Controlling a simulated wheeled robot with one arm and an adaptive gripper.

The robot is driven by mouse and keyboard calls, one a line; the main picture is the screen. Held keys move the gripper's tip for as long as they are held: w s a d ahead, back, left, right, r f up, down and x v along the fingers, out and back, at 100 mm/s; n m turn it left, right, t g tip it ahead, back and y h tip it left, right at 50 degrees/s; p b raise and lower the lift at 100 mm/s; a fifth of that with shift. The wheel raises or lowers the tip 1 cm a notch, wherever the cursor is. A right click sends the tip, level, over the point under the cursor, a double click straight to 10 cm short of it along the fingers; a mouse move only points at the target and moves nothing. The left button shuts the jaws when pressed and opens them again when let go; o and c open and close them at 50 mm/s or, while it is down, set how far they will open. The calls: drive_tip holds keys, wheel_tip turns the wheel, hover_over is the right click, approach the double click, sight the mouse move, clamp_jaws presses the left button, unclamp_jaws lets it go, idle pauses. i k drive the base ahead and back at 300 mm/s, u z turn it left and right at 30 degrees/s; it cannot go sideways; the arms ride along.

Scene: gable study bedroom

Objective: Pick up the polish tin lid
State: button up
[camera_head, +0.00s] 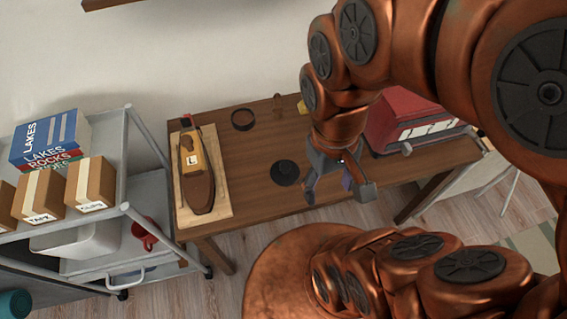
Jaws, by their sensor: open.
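A small round dark disc (285,172), which looks like the polish tin lid, lies on the brown wooden desk (260,195) near its front edge. Its fine detail is too small to read. My gripper (338,189) is open, fingers pointing down, just to the right of the disc. Nothing shows between its fingers. In the picture the left finger is close to the disc, but I cannot tell its height above the desk.
A dark ring (243,120) lies farther back. A red case (400,118) stands to the right, partly behind my arm. A grey trolley (150,190) with boxes stands left.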

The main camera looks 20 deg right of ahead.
sight(282, 172)
drive_tip(key=z, duration=2.25)
drive_tip(key=k, duration=1.35)
drive_tip(key=u, duration=2.05)
drive_tip(key=i, duration=0.5)
drive_tip(key=u, duration=0.05)
